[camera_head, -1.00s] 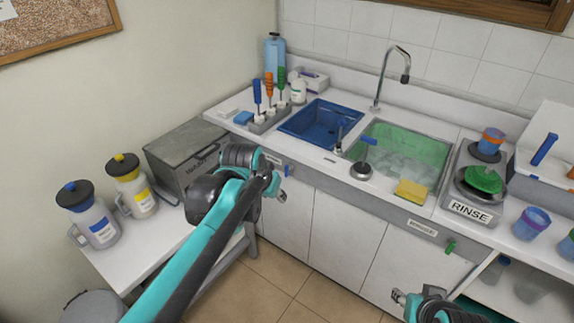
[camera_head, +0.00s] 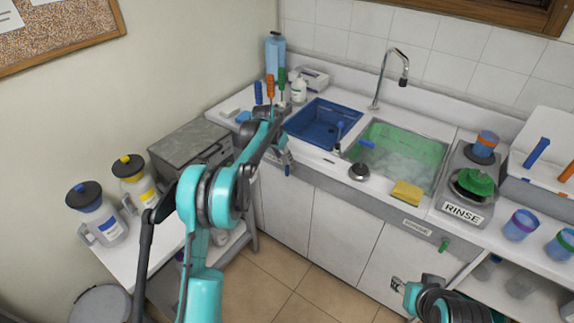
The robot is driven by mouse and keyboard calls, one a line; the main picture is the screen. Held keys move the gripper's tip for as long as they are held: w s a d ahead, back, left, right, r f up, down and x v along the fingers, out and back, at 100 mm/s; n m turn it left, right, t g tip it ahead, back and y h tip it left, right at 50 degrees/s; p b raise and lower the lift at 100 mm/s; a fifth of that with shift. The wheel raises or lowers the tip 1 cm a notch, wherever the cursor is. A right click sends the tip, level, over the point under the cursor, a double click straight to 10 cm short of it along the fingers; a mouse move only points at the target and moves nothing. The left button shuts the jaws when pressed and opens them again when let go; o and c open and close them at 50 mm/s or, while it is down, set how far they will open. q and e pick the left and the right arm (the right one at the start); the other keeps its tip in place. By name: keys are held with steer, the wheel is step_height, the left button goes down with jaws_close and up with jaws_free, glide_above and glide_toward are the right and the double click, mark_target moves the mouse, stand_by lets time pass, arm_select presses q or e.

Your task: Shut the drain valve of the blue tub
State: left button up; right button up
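The blue tub (camera_head: 322,124) is set into the counter at the back. Its small blue drain valve handle (camera_head: 287,170) shows on the front panel below the counter edge. My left gripper (camera_head: 285,157) is at that panel, close above and beside the handle. I cannot tell whether they touch, or whether its fingers are open, as it is small and partly behind my arm. My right gripper (camera_head: 397,285) is low at the bottom right, in front of the cabinet and away from the valve; its finger state is unclear.
A green tub (camera_head: 435,155) with its own green valve handle (camera_head: 444,244) is to the right. A grey box (camera_head: 180,143) and jugs stand left. The floor in front is clear.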

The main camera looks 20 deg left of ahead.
mark_target(286, 166)
arm_select(q)
steer(key=x, duration=0.3)
steer(key=b+x, duration=0.1)
steer(key=x, duration=0.3)
steer(key=a+b+x, duration=0.1)
steer(key=x, duration=0.2)
steer(key=shift+w+d+f, duration=0.1)
steer(key=shift+w+f, duration=0.2)
steer(key=shift+w, duration=0.15)
jaws_close()
